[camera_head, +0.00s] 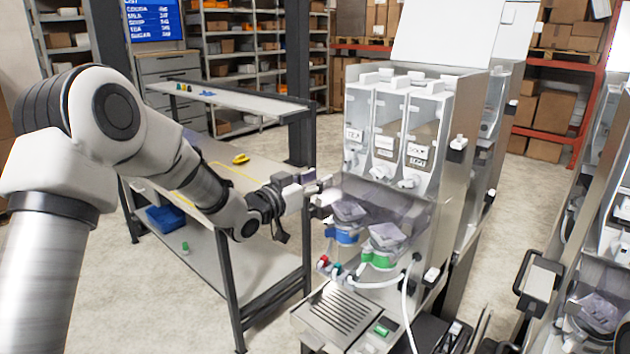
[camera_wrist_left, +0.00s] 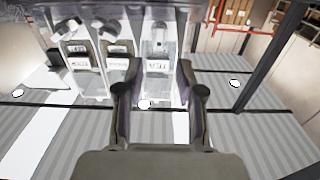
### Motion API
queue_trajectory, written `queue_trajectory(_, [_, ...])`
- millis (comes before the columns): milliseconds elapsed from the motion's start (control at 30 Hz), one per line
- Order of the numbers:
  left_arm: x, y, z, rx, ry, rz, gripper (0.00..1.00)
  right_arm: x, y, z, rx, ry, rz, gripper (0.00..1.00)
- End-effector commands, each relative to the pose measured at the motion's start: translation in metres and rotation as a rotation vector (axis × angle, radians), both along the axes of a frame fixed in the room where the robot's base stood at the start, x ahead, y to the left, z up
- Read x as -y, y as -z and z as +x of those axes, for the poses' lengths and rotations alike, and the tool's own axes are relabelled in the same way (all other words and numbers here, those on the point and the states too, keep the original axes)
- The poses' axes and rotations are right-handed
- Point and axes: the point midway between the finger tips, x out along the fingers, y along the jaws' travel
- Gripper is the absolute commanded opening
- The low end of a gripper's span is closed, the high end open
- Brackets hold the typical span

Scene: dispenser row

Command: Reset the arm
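My left arm (camera_head: 150,140) comes in from the left, bent at the elbow and reaching right. My left gripper (camera_head: 312,184) is at the left side of the dispenser (camera_head: 432,150), near the level of its lower canister part; I cannot tell whether it touches. In the left wrist view the two dark fingers of my left gripper (camera_wrist_left: 159,72) stand apart with nothing visibly held between them. Labelled canisters (camera_wrist_left: 158,66) show beyond the fingers. My right gripper is not in view.
A workbench (camera_head: 255,165) with a yellow item (camera_head: 240,158) stands behind and below my left arm. A blue bin (camera_head: 165,217) is on its lower shelf. Blue (camera_head: 343,235) and green (camera_head: 385,245) outlet parts, a white hose (camera_head: 407,300) and a drip grille (camera_head: 335,312) are on the dispenser.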

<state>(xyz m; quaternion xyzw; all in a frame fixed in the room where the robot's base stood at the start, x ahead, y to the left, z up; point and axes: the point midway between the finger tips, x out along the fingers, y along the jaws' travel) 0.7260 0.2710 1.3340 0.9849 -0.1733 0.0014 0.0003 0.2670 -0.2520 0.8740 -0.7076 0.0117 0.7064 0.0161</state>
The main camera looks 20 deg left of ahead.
Motion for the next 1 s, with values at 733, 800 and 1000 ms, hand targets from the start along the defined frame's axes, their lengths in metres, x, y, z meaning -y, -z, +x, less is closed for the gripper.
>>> queue_trajectory(733, [0.01,0.127,-0.026,-0.228,-0.037,-0.003,0.38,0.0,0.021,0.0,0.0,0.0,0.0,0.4])
queue_trajectory(800, [0.015,0.189,-0.046,-0.348,-0.059,0.001,0.38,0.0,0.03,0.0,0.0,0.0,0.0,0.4])
queue_trajectory(1000, [0.024,0.352,-0.134,-0.708,-0.128,0.031,0.38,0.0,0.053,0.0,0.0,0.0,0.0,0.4])
